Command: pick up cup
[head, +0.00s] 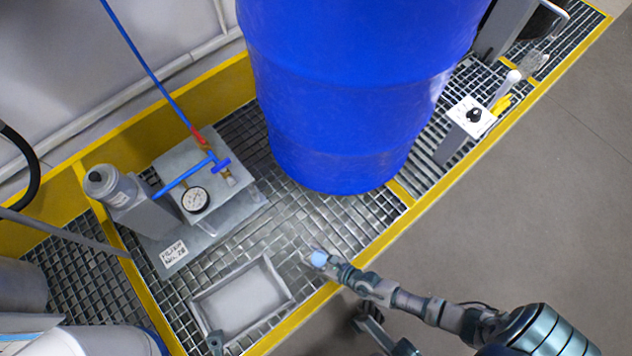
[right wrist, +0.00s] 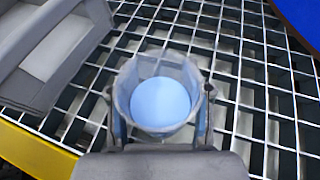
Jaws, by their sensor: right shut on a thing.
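The cup (right wrist: 172,67) is small and translucent, with light blue inside. In the right wrist view it sits between the two fingers of my right gripper (right wrist: 160,112), which is shut on it. In the head view the cup (head: 318,258) shows as a small pale blue spot at the tip of my right gripper (head: 325,262). It is over the metal grating (head: 345,225), right of the grey tray. I cannot tell whether its base touches the grating.
A large blue drum (head: 350,90) stands behind the cup. The grey tray (head: 280,272) lies to its left. A yellow edge (head: 310,305) borders the grating. The floor at right is clear.

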